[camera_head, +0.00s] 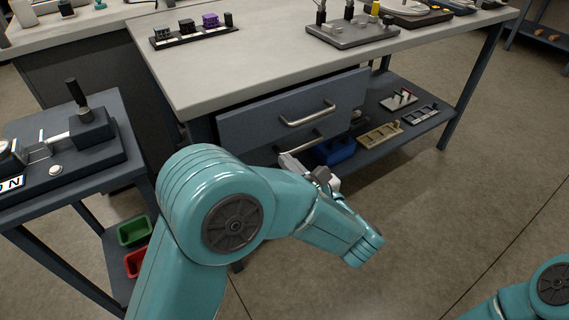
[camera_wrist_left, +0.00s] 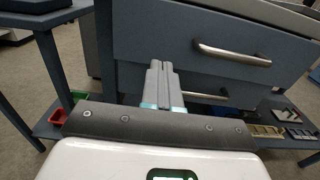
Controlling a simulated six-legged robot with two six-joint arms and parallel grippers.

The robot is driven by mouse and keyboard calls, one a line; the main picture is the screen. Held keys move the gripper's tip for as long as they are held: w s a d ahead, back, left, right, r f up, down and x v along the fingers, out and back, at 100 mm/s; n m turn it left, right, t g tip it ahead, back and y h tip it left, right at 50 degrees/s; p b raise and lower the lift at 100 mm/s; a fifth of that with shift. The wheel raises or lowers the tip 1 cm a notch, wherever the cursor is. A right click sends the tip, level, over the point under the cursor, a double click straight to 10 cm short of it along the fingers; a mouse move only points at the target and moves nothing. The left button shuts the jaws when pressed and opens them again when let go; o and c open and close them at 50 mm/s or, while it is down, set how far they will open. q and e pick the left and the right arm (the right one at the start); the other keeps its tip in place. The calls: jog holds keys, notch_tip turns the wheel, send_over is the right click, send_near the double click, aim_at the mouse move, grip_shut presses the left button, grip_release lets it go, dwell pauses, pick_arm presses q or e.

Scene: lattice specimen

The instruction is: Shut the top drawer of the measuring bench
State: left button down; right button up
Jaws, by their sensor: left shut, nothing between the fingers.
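The measuring bench (camera_head: 200,75) stands in the middle, with a pale top. Its grey top drawer (camera_head: 250,122) has a silver bar handle (camera_head: 308,116) and sits under the bench top; it looks pulled out a little. In the left wrist view the top drawer (camera_wrist_left: 150,35) fills the upper middle, its handle (camera_wrist_left: 232,55) to the right. My left gripper (camera_head: 286,160) is shut and empty, low in front of the drawers. In the left wrist view its fingertips (camera_wrist_left: 159,66) point at the drawer fronts, left of the handle. I cannot tell whether they touch. My right gripper is out of view.
A second drawer handle (camera_head: 300,141) shows below, partly hidden by my arm. The lower shelf (camera_head: 425,125) holds a blue bin (camera_head: 335,151) and small trays. A side stand (camera_head: 95,175) with a device is at left, green (camera_head: 134,231) and red bins below. Floor at right is clear.

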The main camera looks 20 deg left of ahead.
aim_at(255, 127)
pick_arm(q)
jog(key=b+x, duration=0.1)
jog(key=x, duration=1)
jog(key=shift+b, duration=0.4)
jog(key=shift+a, duration=0.15)
jog(key=x, duration=0.4)
jog(key=shift+w+a+p, duration=0.15)
jog(key=shift+p, duration=0.25)
jog(key=shift+r, duration=0.3)
jog(key=shift+a, duration=0.1)
